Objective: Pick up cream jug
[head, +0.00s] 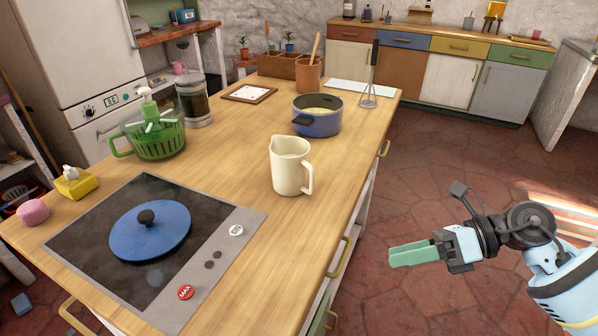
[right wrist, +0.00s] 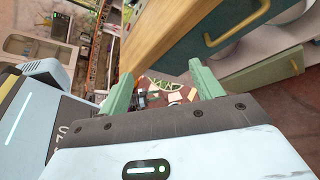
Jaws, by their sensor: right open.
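The cream jug (head: 289,167) stands upright on the wooden counter (head: 240,160), near its right edge, with its handle toward the lower right. My right gripper (head: 392,254) is to the right of the counter, beyond its edge and apart from the jug. In the right wrist view its green fingers (right wrist: 163,82) are spread with nothing held between them. The jug cannot be made out in the right wrist view. My left gripper is not in view.
A blue pot (head: 317,116) stands just behind the jug, with a whisk (head: 371,75) farther back. A hob with a blue lid (head: 150,231) lies to the left front. A green basket (head: 158,138) stands at the left. Drawer handles (head: 341,262) stick out along the counter's right side.

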